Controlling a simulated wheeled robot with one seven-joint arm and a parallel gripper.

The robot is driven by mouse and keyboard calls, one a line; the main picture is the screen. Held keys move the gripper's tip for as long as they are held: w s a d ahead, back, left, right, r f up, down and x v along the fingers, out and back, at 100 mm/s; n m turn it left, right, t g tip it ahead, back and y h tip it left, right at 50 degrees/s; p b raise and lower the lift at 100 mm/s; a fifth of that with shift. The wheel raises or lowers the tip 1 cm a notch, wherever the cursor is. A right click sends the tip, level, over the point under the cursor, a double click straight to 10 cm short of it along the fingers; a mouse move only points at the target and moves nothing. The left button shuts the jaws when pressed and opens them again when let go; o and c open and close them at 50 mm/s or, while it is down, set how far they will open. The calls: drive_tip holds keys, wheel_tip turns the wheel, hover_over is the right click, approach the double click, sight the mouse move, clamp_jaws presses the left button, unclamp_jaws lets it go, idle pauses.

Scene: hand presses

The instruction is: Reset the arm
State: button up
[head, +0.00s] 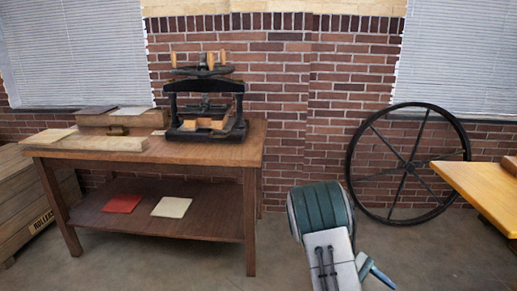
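My arm rises from the bottom edge, right of centre in the head view, with a rounded dark teal joint and a light grey link. My gripper cannot be made out; its fingers do not show in this view. A black hand press (206,103) with wooden handles stands on the wooden table (215,150) at the left. The arm stands apart from the table and the press, to their right.
A red sheet (122,204) and a cream sheet (171,207) lie on the table's lower shelf. A large spoked wheel (357,170) leans on the brick wall. Another wooden tabletop (477,191) juts in at right. A wooden crate (28,205) stands at left. Bare floor shows between the tables.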

drive_tip(key=s+a+r+m+t+y+p, duration=0.2)
drive_tip(key=s+a+r+t+y+p, duration=0.1)
drive_tip(key=r, duration=0.8)
drive_tip(key=s+a+r+m+t+y+p, duration=0.1)
drive_tip(key=s+a+r+t+y+p, duration=0.3)
drive_tip(key=s+a+r+p, duration=0.3)
drive_tip(key=s+a+r+m+t+y+p, duration=0.2)
drive_tip(key=s+a+r+t+y+p, duration=0.2)
drive_tip(key=r, duration=1.3)
drive_tip(key=s+a+p, duration=0.1)
drive_tip(key=a+p, duration=0.2)
drive_tip(key=p, duration=0.2)
drive_tip(key=shift+s+a+r+m+t, duration=0.2)
drive_tip(key=shift+m+t, duration=0.1)
